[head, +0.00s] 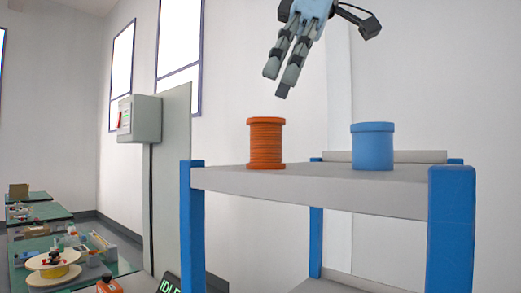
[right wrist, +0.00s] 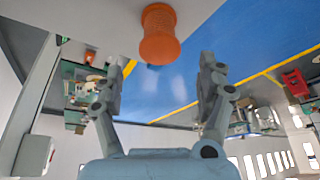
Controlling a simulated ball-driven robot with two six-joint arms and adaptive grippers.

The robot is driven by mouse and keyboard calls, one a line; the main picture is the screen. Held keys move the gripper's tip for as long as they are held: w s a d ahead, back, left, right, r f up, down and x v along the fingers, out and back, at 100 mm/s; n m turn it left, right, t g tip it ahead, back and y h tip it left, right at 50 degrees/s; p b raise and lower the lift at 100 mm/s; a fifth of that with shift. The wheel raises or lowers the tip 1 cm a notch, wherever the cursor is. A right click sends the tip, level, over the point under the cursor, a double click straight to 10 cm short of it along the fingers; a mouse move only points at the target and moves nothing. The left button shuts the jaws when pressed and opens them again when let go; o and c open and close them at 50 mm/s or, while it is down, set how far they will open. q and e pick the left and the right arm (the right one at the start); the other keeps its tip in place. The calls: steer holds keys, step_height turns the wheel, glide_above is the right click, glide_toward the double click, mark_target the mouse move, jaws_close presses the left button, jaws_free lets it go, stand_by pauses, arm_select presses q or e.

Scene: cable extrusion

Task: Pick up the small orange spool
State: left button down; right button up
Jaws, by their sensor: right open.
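The small orange spool (head: 266,143) stands upright on the grey shelf top (head: 300,180), left of a blue cylinder. My right gripper (head: 278,80) is above the spool in the head view, with clear air between them, its fingers slanting down. In the right wrist view, the gripper (right wrist: 160,78) is open and empty. The orange spool (right wrist: 160,36) shows there at the top centre, beyond the fingertips and not between them. My left gripper is not in view.
The blue cylinder (head: 373,146) stands close by on the right of the same shelf. Blue posts (head: 451,225) rise at the shelf's corners. A grey control box (head: 140,118) and green worktables (head: 45,211) with several small items are at the left.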

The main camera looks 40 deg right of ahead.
mark_target(263, 142)
steer(key=f, duration=0.3)
steer(key=shift+s+a+f, duration=0.1)
steer(key=shift+s+a, duration=0.05)
steer(key=shift+a, duration=0.1)
steer(key=shift+w+a+f, duration=0.15)
steer(key=shift+a+f, duration=0.15)
steer(key=shift+a, duration=0.25)
steer(key=shift+w+a+f, duration=0.1)
steer(key=shift+a+f, duration=0.2)
steer(key=shift+a, duration=0.2)
steer(key=f, duration=0.1)
steer(key=w+d+f, duration=0.1)
steer(key=f, duration=0.1)
steer(key=shift+w+d+f, duration=0.15)
steer(key=shift+w, duration=0.1)
steer(key=shift+x, duration=1.05)
steer(key=shift+w, duration=0.15)
steer(key=shift+c, duration=0.9)
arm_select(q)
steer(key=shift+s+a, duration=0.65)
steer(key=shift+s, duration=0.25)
arm_select(e)
steer(key=c, duration=1.1)
